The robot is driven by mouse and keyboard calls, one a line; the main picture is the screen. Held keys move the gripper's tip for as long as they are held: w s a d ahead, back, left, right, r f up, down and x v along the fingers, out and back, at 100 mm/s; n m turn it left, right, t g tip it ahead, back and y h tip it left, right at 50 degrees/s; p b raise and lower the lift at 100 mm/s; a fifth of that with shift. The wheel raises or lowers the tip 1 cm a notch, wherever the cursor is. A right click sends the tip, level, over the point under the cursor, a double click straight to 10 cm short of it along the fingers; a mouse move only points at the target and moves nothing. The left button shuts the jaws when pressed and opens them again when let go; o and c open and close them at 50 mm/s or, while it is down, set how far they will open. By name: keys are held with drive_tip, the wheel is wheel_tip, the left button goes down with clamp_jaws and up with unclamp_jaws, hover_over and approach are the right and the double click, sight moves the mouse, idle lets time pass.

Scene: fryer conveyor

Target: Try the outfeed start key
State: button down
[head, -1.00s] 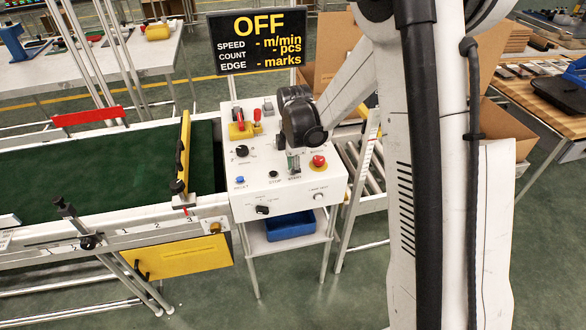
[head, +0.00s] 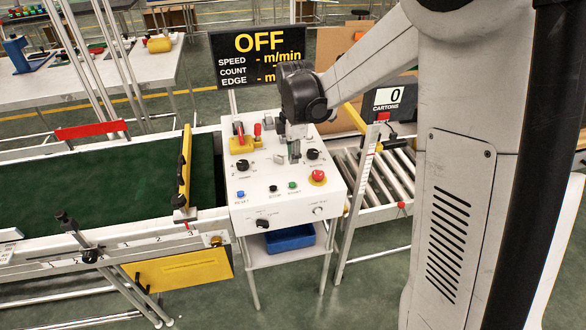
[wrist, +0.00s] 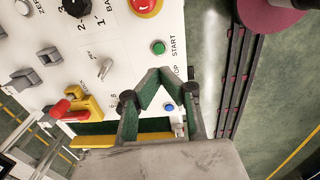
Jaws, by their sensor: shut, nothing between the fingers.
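The green START button (head: 292,185) sits on the sloped white control panel (head: 285,213), between the black STOP button (head: 273,188) and the red mushroom button (head: 317,177). The START button also shows in the wrist view (wrist: 158,47), just beyond my fingertips. My gripper (head: 294,158) is shut and empty, held over the panel behind the START button in the head view. Its green-padded fingers converge in the wrist view (wrist: 161,76), apart from the button. The black display (head: 258,58) reads OFF, with dashes for speed; its lower right is partly hidden by my arm.
A green belt (head: 90,185) lies left, a roller track (head: 375,180) right. A cartons counter (head: 388,98) reads 0.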

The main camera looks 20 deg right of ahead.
drive_tip(key=shift+r, duration=1.5)
drive_tip(key=s+a+p, duration=0.1)
drive_tip(key=s+p, duration=0.2)
drive_tip(key=s, duration=2.2)
drive_tip(key=shift+a, duration=0.25)
wheel_tip(320, 180, up, 11)
drive_tip(key=d+m+t+b, duration=0.1)
drive_tip(key=m+t, duration=0.5)
drive_tip(key=m, duration=1.1)
wheel_tip(320, 180, down, 30)
drive_tip(key=b, duration=3)
drive_tip(key=shift+s+d+t+b, duration=0.2)
drive_tip(key=shift+s+t+b, duration=0.1)
